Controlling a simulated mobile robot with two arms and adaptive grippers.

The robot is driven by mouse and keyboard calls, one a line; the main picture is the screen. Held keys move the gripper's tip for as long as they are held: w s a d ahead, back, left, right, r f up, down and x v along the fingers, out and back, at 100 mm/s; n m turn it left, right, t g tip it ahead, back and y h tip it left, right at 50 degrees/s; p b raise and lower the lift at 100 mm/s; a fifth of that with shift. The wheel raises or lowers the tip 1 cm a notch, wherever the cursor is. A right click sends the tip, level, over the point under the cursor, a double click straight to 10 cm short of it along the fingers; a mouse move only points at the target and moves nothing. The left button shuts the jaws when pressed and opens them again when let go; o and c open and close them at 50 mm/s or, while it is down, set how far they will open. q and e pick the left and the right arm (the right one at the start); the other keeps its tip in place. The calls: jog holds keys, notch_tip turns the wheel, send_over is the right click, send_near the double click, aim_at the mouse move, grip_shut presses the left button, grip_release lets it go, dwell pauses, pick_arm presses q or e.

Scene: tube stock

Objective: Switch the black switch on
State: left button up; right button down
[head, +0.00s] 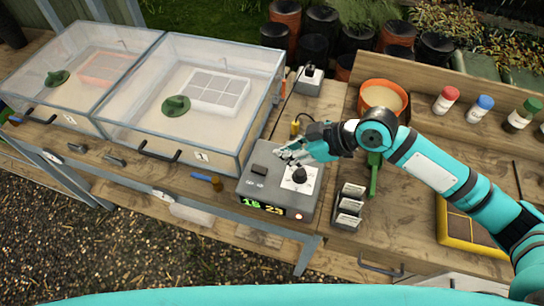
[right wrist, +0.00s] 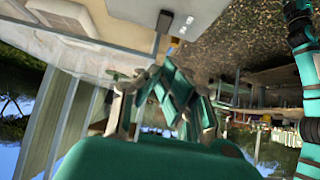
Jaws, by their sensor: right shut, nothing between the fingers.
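The black switch (head: 260,170) is a small dark rocker on the top left of a grey control box (head: 250,188). Which way it is tipped is too small to tell. My right gripper (head: 283,157) is shut and empty over the back of the box top, to the right of the switch and apart from it in the picture. Its shut fingers (right wrist: 165,100) also fill the middle of the right wrist view. The box carries a black knob (head: 299,175) on a white dial plate, a lit display reading 18 and 23, and a small glowing lamp (head: 298,217). My left gripper is not in view.
Clear-lidded propagator boxes (head: 205,100) stand close left of the control box. A card holder (head: 348,207), a green-handled tool (head: 374,175) and an orange pot (head: 381,97) are to its right. A blue-handled tool (head: 207,180) lies at the front edge.

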jog(key=v, duration=0.2)
jog(key=shift+s+d+r, duration=0.1)
jog(key=shift+d+r, duration=0.05)
jog(key=shift+d, duration=0.25)
jog(key=shift+a, duration=0.1)
